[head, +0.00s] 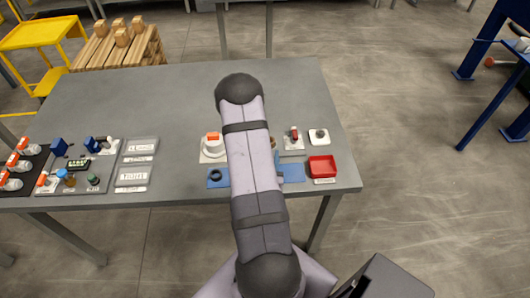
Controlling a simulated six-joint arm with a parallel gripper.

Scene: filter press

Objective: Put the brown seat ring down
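I cannot make out the brown seat ring for certain. A small brownish piece (71,182) lies on the grey tray (50,190) at the left of the table, too small to identify. A dark ring (216,175) lies on the blue mat (294,172), just left of my arm. My arm crosses the middle of the view and covers part of the mat. My gripper is hidden behind it, so whether it holds anything does not show.
The grey table (150,95) is bare across its back. A white and orange part (212,145) stands left of my arm. A red bin (322,166) and a white square plate (318,136) are at the right. A labelled grey panel (137,163) lies left of centre.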

